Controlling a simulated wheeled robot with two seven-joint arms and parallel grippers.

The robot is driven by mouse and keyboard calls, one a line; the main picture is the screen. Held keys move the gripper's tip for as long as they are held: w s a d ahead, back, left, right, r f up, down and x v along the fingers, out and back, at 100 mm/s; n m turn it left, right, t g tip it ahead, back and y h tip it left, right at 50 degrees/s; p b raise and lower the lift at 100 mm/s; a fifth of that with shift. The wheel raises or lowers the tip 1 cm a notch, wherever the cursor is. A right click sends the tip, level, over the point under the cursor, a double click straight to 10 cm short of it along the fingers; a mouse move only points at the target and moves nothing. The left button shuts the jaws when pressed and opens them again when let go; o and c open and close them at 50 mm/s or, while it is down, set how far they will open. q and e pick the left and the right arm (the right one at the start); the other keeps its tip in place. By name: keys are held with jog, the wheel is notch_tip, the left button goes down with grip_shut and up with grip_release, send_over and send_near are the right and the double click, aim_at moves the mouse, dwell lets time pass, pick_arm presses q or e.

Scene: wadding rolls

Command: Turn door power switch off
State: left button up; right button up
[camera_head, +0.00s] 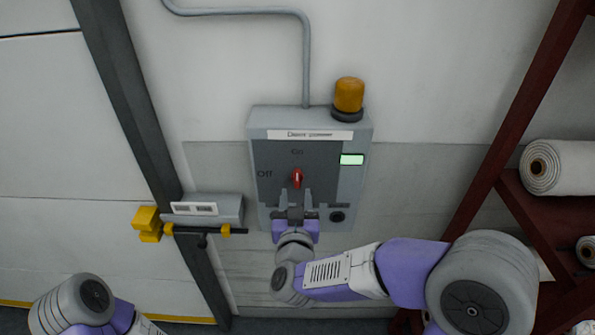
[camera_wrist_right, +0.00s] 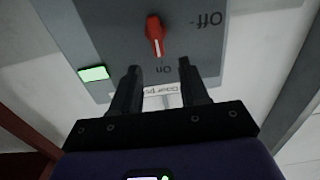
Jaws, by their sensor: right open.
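The grey door power box (camera_head: 262,150) hangs on the wall in the middle of the head view, under a "Door power" label. Its red switch knob (camera_head: 297,178) stands upright, in line with the "On" mark above it; "Off" is at its left. The knob also shows in the right wrist view (camera_wrist_right: 155,35), where the lettering is upside down. My right gripper (camera_head: 295,196) is open and empty, its two fingers pointing at the panel just below the knob in the head view, apart from it. My left gripper is out of view; only part of that arm shows at bottom left.
A green display (camera_head: 352,160) is lit on the box, and an orange lamp (camera_head: 349,95) sits on top. A door latch with yellow parts (camera_head: 147,223) is at the left. A dark red shelf (camera_head: 512,115) with white rolls (camera_head: 565,167) stands at the right.

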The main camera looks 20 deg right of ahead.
aim_at(297, 174)
jog(key=x, duration=0.7)
jog(key=shift+w+d+r+p, duration=0.2)
jog(key=shift+d+r+p, duration=0.05)
jog(key=shift+r+p, duration=0.1)
jog(key=shift+c, duration=0.3)
grip_shut()
